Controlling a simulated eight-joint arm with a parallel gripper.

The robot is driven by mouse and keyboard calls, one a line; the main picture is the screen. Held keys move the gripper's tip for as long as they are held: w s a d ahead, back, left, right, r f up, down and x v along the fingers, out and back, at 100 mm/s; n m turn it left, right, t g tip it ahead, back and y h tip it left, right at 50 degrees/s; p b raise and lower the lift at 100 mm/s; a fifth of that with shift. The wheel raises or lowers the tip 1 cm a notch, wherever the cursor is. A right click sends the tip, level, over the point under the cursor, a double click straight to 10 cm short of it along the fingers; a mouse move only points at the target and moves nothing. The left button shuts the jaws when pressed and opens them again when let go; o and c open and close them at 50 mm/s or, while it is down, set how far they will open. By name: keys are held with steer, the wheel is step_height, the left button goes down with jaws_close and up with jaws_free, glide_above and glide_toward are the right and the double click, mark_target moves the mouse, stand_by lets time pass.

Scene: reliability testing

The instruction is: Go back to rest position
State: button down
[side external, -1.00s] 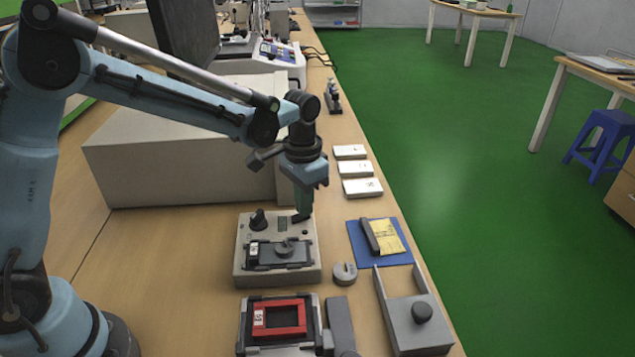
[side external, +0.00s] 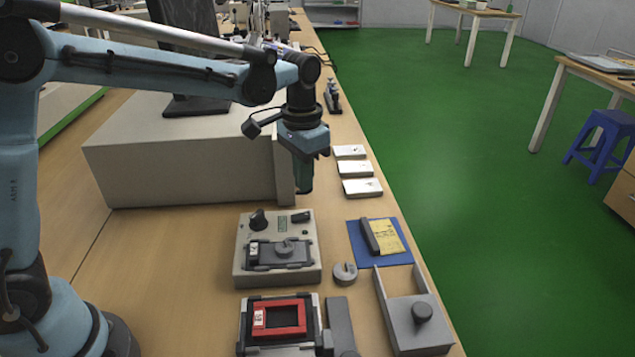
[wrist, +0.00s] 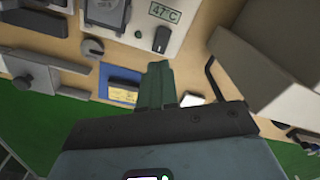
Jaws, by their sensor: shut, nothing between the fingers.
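My gripper (side external: 304,190) points down and hangs in the air above the back edge of the beige test device (side external: 243,262) in the side view. Its green fingers are together with nothing between them; they also show in the wrist view (wrist: 157,75). The device has a round black knob (side external: 258,219), a black switch (side external: 300,216) and a dark clamp plate with a grey disc (side external: 284,247). In the wrist view its display (wrist: 165,13) reads 47°C, and the black switch (wrist: 161,40) lies clear of the fingertips.
A large beige box (side external: 180,160) stands behind and left of my gripper. Several white blocks (side external: 356,169) line the bench's right edge.

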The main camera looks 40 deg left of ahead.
steer(key=shift+r, duration=0.45)
steer(key=s+a+r+n+t, duration=0.1)
steer(key=s+a+n+t, duration=0.2)
steer(key=s, duration=1.1)
steer(key=shift+s+a+t, duration=0.3)
steer(key=shift+a+t, duration=0.85)
steer(key=shift+t, duration=0.95)
steer(key=shift+r, duration=0.1)
